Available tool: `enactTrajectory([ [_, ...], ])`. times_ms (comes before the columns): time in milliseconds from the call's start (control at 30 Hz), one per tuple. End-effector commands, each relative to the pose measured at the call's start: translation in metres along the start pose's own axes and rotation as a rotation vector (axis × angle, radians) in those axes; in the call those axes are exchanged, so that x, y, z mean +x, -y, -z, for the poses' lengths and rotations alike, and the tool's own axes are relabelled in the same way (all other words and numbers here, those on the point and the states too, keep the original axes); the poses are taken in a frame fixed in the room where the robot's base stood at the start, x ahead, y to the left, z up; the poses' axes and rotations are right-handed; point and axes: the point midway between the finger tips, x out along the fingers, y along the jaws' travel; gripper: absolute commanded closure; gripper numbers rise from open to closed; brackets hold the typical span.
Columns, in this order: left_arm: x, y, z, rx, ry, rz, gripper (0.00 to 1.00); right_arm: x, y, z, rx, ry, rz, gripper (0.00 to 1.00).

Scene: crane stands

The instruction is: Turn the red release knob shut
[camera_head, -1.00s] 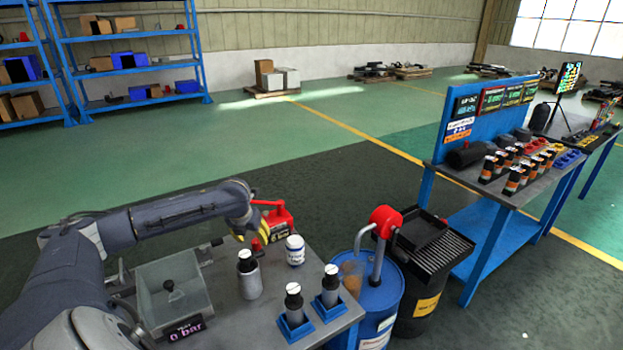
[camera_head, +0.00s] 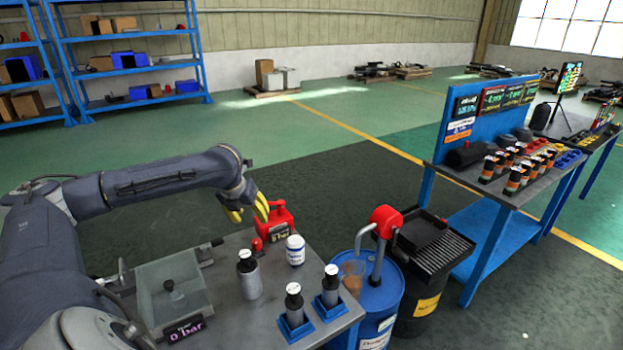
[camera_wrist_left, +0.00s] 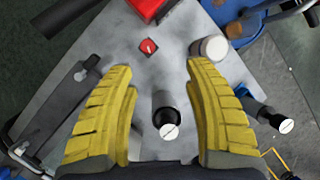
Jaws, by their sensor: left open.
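In the left wrist view the knob (camera_wrist_left: 148,46) is a red square with a white mark, beyond the fingertips. My left gripper (camera_head: 249,219) is open and empty, with yellow fingers above and a little left of the knob, apart from it. In the left wrist view the gripper (camera_wrist_left: 159,68) has its fingers spread wide, with a black-topped cylinder (camera_wrist_left: 166,120) showing between them. My right gripper is not in view.
A clear box (camera_head: 172,295) is at left, with a "0 bar" display in front. Two blue-based holders and a blue drum (camera_head: 377,300) are at right.

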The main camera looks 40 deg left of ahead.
Motion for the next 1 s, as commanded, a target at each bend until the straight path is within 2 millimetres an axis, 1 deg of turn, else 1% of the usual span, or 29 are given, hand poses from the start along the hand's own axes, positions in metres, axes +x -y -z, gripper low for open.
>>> enactTrajectory([
  [333, 0.007, 0.048, -0.032, -0.185, 0.041, 0.155, 0.48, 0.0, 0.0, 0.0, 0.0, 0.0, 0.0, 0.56],
  [533, 0.007, 0.077, -0.052, -0.301, 0.053, 0.253, 0.48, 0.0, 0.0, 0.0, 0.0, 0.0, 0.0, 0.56],
  [1000, 0.001, 0.144, -0.097, -0.57, 0.045, 0.483, 0.48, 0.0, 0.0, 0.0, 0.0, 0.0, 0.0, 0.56],
])
